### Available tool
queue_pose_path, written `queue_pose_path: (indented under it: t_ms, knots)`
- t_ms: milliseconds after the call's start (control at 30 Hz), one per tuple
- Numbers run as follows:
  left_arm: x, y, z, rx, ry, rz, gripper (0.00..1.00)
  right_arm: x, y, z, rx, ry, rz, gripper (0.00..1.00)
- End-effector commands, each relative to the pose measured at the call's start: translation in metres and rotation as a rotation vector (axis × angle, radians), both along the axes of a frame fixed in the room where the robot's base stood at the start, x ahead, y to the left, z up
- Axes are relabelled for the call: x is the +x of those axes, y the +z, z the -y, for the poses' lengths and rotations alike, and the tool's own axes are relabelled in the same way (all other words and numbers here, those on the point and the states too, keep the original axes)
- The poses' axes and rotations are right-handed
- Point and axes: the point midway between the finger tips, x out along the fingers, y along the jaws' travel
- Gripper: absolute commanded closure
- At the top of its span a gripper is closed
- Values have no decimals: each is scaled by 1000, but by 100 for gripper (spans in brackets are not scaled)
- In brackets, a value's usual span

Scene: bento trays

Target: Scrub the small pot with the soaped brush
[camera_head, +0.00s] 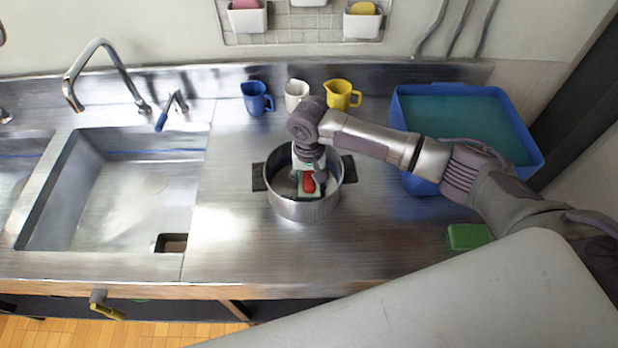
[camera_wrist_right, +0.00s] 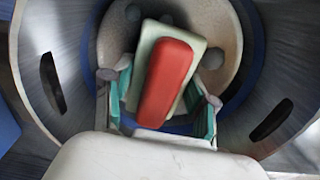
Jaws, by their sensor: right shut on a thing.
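The small steel pot (camera_head: 290,208) with two dark side handles stands upright on the steel counter. My right gripper (camera_head: 308,180) reaches down into it from above. It is shut on the brush, a block with a red handle (camera_head: 309,185) and a pale green base. In the right wrist view the brush (camera_wrist_right: 166,82) sits between the teal-padded fingers (camera_wrist_right: 163,108). The pot's wall (camera_wrist_right: 65,30) curves around them, and a beige round patch with several grey spots (camera_wrist_right: 213,58) shows below the brush. Whether the brush touches the bottom is hidden. My left gripper is out of view.
A blue tub (camera_head: 535,150) of teal liquid stands at the right, behind my right arm. A green block (camera_head: 468,237) lies near the front. Blue (camera_head: 257,98), white (camera_head: 296,93) and yellow (camera_head: 342,95) cups stand at the back. The sink (camera_head: 110,195) is at the left.

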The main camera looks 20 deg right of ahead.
Motion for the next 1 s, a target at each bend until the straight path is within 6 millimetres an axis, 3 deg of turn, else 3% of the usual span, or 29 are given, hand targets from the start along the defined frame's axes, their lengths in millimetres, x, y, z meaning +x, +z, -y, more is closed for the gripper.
queue_pose_path:
  t_ms: [1000]
  knots:
    - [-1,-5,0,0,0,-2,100,0,-17,0,0,-1,-1,70]
